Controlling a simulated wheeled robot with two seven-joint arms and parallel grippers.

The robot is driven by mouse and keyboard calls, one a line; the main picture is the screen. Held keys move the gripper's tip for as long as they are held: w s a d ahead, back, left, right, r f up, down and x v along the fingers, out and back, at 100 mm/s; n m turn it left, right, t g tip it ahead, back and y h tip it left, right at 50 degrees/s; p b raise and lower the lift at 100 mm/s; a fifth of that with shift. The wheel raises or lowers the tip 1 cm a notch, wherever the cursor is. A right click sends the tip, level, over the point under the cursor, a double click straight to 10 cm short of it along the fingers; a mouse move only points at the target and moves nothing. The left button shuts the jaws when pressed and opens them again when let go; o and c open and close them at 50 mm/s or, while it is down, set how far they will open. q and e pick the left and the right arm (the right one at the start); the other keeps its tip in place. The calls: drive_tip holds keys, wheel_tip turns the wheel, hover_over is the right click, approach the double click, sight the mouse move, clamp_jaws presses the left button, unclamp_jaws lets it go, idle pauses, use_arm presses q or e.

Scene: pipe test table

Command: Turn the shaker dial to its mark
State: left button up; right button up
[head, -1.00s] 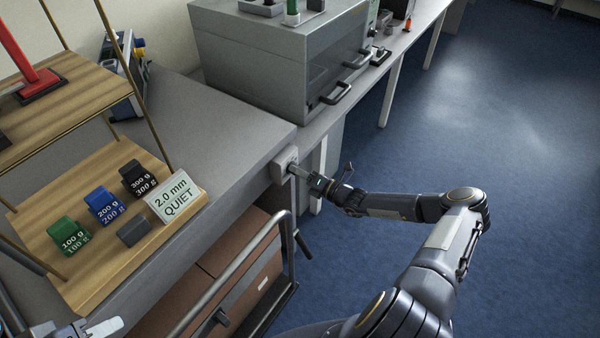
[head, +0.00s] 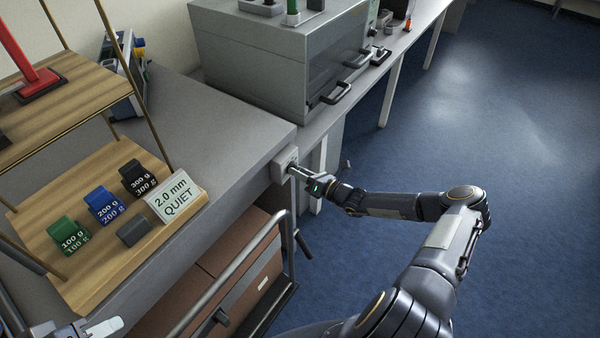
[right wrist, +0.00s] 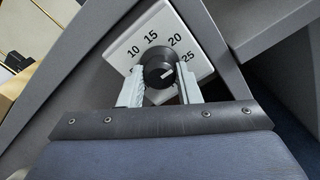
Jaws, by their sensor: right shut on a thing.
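The shaker dial is a round black knob (right wrist: 158,73) with a white pointer line, on a white plate (right wrist: 188,50) marked 10, 15, 20 and 25. The line slants up and right, roughly between 20 and 25. The plate (head: 283,164) sits on the end of the grey bench edge in the head view. My right gripper (right wrist: 160,85) is shut on the knob, one finger on each side. In the head view the right gripper (head: 296,172) hides the knob. Part of my left gripper (head: 90,329) shows at the bottom left; its opening is unclear.
A wooden shelf (head: 100,270) holds green, blue and black weights and a sign reading "2.0 mm QUIET" (head: 173,196). A metal rail (head: 230,275) runs below the bench. A grey cabinet (head: 260,65) stands behind. The blue floor at right is clear.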

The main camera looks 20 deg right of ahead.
drive_tip(key=shift+m+b, duration=6.45)
drive_tip(key=shift+m, duration=9.15)
